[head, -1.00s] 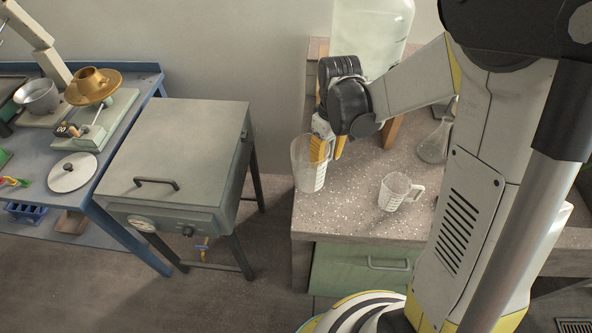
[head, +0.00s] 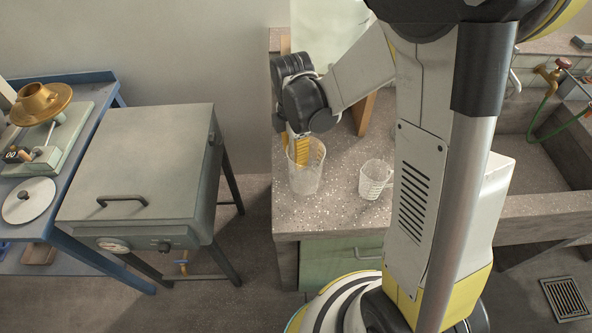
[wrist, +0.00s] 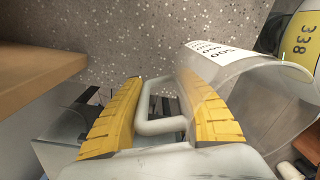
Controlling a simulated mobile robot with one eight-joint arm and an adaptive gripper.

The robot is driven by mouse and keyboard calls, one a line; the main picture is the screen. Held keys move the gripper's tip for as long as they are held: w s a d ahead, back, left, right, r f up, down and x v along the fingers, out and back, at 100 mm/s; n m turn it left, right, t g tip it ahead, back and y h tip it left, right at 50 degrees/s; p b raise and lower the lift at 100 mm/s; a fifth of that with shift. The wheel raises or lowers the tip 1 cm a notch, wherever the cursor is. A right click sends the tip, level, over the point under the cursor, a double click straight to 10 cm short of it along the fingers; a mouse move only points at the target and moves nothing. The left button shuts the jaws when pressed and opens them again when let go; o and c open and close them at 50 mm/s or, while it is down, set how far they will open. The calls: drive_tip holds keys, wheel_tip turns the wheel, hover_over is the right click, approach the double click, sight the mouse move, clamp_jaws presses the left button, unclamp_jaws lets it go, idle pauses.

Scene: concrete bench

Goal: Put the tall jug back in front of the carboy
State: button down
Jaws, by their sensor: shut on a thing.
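The tall jug (head: 306,172) is clear, with a handle and printed marks. In the head view it is over the left part of the speckled bench; I cannot tell whether its base touches the top. My gripper (head: 298,140) comes from behind it, with yellow fingers at its rim. In the wrist view, the yellow fingers (wrist: 160,115) are closed around the jug's handle (wrist: 152,108), and the jug's body (wrist: 255,95) lies to the right.
A smaller jug (head: 374,180) stands on the bench right of the tall jug. A wooden support (head: 364,112) is behind my wrist. A grey oven (head: 140,165) stands left, across a gap. A sink (head: 545,150) is at the right. The bench's front edge is close.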

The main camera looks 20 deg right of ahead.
drive_tip(key=shift+f+b, duration=0.75)
drive_tip(key=shift+f, duration=1.2)
drive_tip(key=shift+f, duration=0.2)
drive_tip(key=c, duration=0.9)
unclamp_jaws()
drive_tip(key=shift+r, duration=0.15)
